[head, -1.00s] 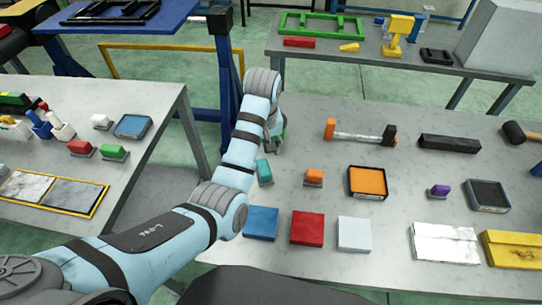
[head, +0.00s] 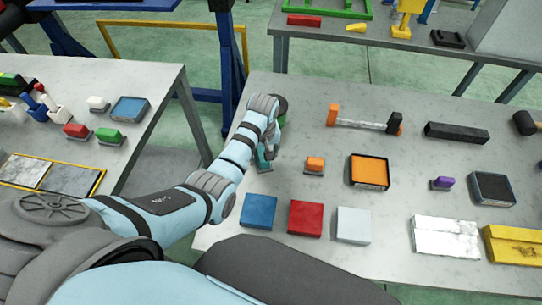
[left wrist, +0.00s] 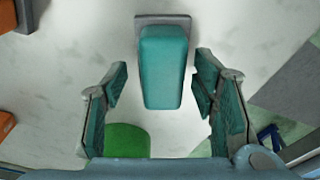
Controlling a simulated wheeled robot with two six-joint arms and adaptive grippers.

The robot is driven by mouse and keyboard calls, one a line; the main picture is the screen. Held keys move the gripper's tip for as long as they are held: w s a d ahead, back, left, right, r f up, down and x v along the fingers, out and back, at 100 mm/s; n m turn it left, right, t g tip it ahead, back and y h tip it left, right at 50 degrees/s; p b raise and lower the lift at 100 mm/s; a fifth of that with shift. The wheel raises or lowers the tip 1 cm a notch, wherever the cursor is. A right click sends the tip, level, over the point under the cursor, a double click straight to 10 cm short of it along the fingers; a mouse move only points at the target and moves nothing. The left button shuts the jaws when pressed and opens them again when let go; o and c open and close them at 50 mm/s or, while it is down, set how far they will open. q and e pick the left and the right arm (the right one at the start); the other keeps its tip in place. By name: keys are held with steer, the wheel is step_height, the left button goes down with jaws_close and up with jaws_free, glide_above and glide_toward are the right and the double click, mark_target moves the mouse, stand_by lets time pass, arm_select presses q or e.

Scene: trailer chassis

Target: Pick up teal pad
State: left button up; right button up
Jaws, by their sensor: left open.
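The teal pad (head: 263,162) is a small block on a grey base near the left edge of the right-hand table. In the left wrist view the teal pad (left wrist: 164,68) lies between the two fingers, with a gap on each side. My left gripper (left wrist: 161,88) is open, its fingertips beside the near part of the pad and apparently not touching it. In the head view my left gripper (head: 266,150) is over the pad and hides part of it. My right gripper is in neither view.
An orange pad (head: 315,164) stands just right of the teal one. Blue (head: 259,211), red (head: 305,218) and white (head: 353,225) blocks lie in front. A green round object (left wrist: 127,140) is close to the gripper. The orange-topped tray (head: 369,171) is further right.

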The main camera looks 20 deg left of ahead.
arm_select(q)
steer(key=shift+s+r, duration=0.1)
steer(key=shift+s, duration=0.2)
steer(key=c, duration=0.3)
jaws_close()
